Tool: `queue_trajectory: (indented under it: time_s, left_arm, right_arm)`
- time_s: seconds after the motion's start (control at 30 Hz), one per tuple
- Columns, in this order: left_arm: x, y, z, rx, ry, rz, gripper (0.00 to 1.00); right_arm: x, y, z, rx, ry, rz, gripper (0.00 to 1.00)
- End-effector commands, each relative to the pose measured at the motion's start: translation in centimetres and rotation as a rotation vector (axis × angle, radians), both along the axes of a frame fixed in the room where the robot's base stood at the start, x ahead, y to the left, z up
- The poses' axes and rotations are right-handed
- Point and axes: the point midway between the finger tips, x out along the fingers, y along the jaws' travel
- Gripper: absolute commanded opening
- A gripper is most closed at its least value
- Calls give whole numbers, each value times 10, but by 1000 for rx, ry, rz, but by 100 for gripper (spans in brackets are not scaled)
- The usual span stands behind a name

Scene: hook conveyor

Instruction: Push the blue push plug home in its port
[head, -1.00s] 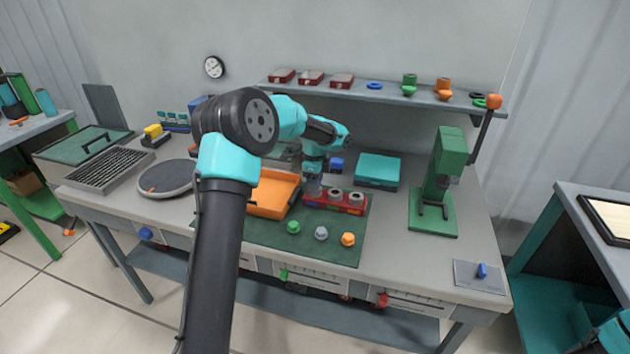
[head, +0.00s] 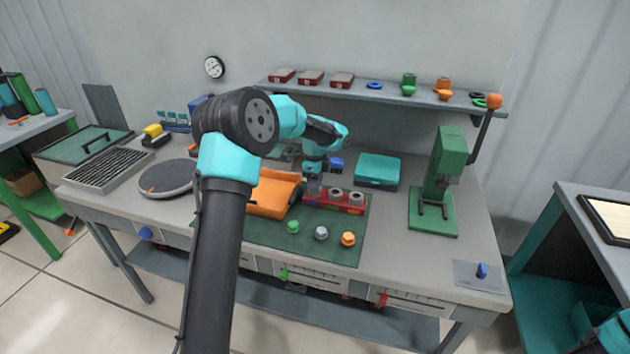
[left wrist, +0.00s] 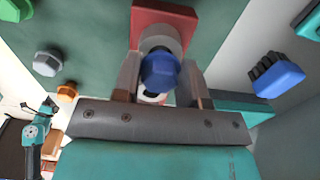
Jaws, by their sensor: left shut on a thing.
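The blue push plug (left wrist: 160,70) has a hexagonal head and sits between the two fingers of my left gripper (left wrist: 158,88) in the left wrist view. The gripper is shut on it. Behind the plug is the red port block (left wrist: 165,14), with a pale ring partly hidden by the plug. In the head view my left gripper (head: 313,186) points down at the left end of the red block (head: 345,207), where it hides the plug. Two grey ringed ports show to its right. I cannot tell how deep the plug sits. My right gripper is out of view.
Green (head: 293,227), grey (head: 321,233) and orange (head: 348,239) plugs stand on the green mat in front. An orange tray (head: 272,200) is close on the left. A blue object (head: 337,163) and a teal box (head: 377,170) stand behind; a green press (head: 440,190) is at right.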

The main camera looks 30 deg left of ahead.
Motion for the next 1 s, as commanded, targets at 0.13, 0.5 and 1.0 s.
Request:
queue_trajectory:
  time_s: [0.13,0.5,1.0]
  left_arm:
    - [0,0,-2,0,1,0,16]
    - [0,0,-6,0,1,0,16]
    - [0,0,-11,0,0,0,42]
  right_arm:
    - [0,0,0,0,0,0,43]
    - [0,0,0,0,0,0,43]
    - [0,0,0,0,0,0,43]
